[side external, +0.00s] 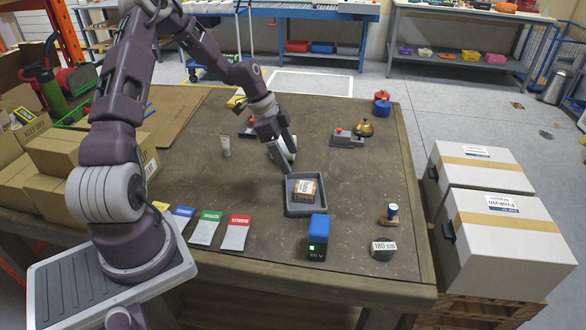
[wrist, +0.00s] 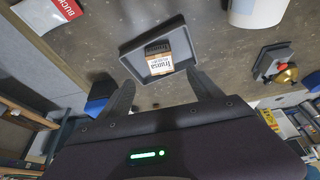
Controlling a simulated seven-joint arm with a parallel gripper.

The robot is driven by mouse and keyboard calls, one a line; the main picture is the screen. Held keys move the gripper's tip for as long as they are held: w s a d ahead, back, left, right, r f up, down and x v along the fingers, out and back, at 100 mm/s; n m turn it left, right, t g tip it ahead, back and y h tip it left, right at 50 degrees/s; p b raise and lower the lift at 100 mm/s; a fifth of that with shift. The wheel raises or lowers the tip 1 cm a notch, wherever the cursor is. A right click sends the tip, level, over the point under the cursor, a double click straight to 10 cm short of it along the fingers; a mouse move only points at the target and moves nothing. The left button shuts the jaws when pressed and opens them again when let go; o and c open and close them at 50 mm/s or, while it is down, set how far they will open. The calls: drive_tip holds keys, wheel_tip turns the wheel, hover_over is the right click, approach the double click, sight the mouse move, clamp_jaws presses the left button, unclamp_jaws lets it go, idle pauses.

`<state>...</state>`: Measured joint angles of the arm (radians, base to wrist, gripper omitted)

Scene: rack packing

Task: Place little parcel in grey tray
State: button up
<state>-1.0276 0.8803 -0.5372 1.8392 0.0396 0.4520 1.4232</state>
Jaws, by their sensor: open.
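The little parcel (side external: 304,191) is a small brown box with a white printed label. It lies inside the grey tray (side external: 292,210), a shallow dark grey tray on the brown table. In the wrist view the parcel (wrist: 158,64) also sits within the walls of the tray (wrist: 131,46). My gripper (side external: 288,168) is above the table at the tray's far left side. In the wrist view my gripper (wrist: 163,80) has its two fingers spread apart, with nothing between them. The parcel is apart from the fingers.
A blue-topped device (side external: 318,236) stands just in front of the tray. A black roll (side external: 383,249) and a stamp (side external: 390,214) are to the right. Red, green and blue packets (side external: 208,228) lie at front left. A brass bell (side external: 363,128) stands behind.

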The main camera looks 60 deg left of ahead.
drive_tip(key=s+d+r+n+y, duration=0.2)
drive_tip(key=s+d+r, duration=0.3)
drive_tip(key=d+r, duration=0.3)
drive_tip(key=s+d+r+n+y, duration=0.2)
drive_tip(key=s+d+r, duration=0.3)
drive_tip(key=r, duration=0.5)
drive_tip(key=s+d+r+n+t, duration=0.1)
drive_tip(key=s+d+r+n, duration=0.1)
drive_tip(key=s, duration=0.5)
drive_tip(key=s+d+r+n+t, duration=0.1)
drive_tip(key=s+d+r+n, duration=0.1)
drive_tip(key=s+d, duration=0.3)
drive_tip(key=s+n, duration=0.1)
drive_tip(key=s, duration=0.2)
drive_tip(key=shift+s+r+h, duration=0.3)
drive_tip(key=shift+r+h, duration=0.1)
